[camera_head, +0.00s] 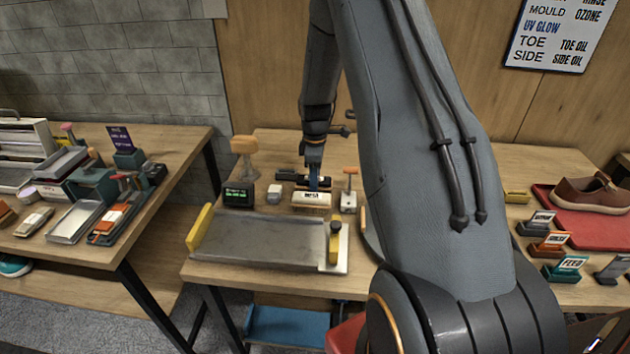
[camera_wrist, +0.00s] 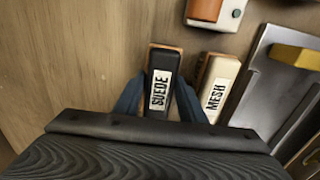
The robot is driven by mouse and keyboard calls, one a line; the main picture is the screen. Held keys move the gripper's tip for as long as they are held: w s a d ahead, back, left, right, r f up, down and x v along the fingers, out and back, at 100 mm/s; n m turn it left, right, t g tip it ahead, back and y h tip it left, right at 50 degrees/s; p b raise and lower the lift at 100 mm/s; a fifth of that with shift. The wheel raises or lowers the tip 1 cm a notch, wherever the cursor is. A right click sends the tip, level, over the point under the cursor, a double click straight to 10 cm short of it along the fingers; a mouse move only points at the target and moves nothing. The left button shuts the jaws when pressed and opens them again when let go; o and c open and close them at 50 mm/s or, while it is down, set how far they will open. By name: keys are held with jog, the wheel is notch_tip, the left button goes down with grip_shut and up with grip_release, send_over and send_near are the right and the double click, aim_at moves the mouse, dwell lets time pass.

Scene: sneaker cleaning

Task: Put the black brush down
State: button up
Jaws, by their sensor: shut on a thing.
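The black brush (camera_wrist: 158,93), with a white SUEDE label and a brown edge, sits between the two blue fingers of my gripper (camera_wrist: 160,100) in the wrist view. My gripper is shut on it. In the head view my gripper (camera_head: 316,182) points down at the back of the middle table, and the dark brush (camera_head: 290,176) shows partly beside it. The brush is at or just above the tabletop; I cannot tell whether it touches. A cream brush labelled MESH (camera_wrist: 217,88) lies close to its right in the wrist view, and in front of it in the head view (camera_head: 311,199).
A grey metal tray (camera_head: 265,238) with yellow ends fills the table's front. A dark display box (camera_head: 238,195), a small white block (camera_head: 274,193) and a white device (camera_head: 348,202) stand near the brushes. Bare wood lies left of the black brush in the wrist view.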

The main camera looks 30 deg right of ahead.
jog(key=o, duration=1)
jog(key=shift+c, duration=0.2)
notch_tip(320, 180, up, 11)
jog(key=b, duration=0.3)
jog(key=shift+f, duration=0.1)
jog(key=s+a+r+m+t, duration=0.1)
jog(key=s+a+m, duration=0.4)
jog(key=s+a, duration=0.3)
jog(key=s+a+r+m, duration=0.1)
jog(key=s+a+m, duration=0.5)
jog(key=s, duration=0.8)
jog(key=a, duration=0.3)
jog(key=shift+s+a+r+t, duration=0.15)
jog(key=shift+s+r+t, duration=0.15)
jog(key=shift+t, duration=0.1)
